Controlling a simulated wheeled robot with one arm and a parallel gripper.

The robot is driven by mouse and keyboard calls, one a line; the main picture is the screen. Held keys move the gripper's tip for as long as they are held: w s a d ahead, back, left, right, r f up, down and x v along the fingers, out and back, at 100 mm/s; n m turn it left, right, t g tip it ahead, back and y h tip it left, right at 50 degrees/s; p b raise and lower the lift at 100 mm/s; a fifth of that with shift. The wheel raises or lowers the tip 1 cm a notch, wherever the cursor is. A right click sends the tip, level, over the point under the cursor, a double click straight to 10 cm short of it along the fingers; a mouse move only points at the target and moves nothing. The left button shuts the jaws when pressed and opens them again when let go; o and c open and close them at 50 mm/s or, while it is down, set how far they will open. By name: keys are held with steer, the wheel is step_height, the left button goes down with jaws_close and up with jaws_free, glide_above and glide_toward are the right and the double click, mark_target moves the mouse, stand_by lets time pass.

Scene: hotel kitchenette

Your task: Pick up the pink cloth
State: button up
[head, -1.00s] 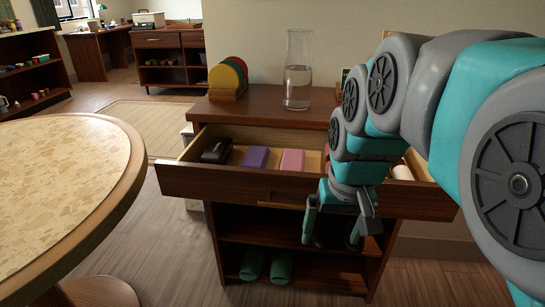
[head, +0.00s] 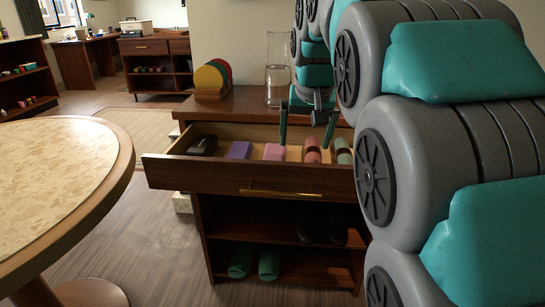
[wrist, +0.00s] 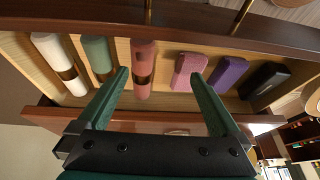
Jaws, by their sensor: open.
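A pink rolled cloth with a brown band (head: 312,151) lies in the open drawer (head: 222,178). It also shows in the wrist view (wrist: 143,60), between the lines of my two fingers and nearer the left one. My gripper (head: 306,142) is open and empty, pointing down above the drawer, with its fingers to either side of the roll in the head view. It also shows in the wrist view (wrist: 159,76). I cannot tell how high the fingertips are above the cloth. A pink rounded block (wrist: 188,70) lies beside the roll, near the right finger.
The drawer also holds a green roll (wrist: 97,58), a white roll (wrist: 60,62), a purple block (wrist: 228,75) and a black case (head: 203,145). A glass carafe (head: 279,82) and colored discs (head: 212,78) stand on the cabinet top. A round table (head: 120,165) is at left.

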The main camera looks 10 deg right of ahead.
glide_toward(274, 151)
steer(key=shift+w+a+f+h, duration=0.15)
steer(key=shift+w+f+h, duration=0.2)
steer(key=shift+f, duration=0.25)
steer(key=shift+x, duration=3.85)
steer(key=shift+s+f, duration=0.1)
steer(key=shift+s, duration=0.05)
steer(key=shift+f, duration=0.25)
steer(key=shift+c, duration=0.4)
steer(key=c, duration=1.2)
steer(key=shift+r, duration=0.1)
steer(key=shift+c, duration=0.2)
step_height(274, 151, up, 18)
steer(key=p, duration=0.3)
steer(key=shift+r, duration=0.15)
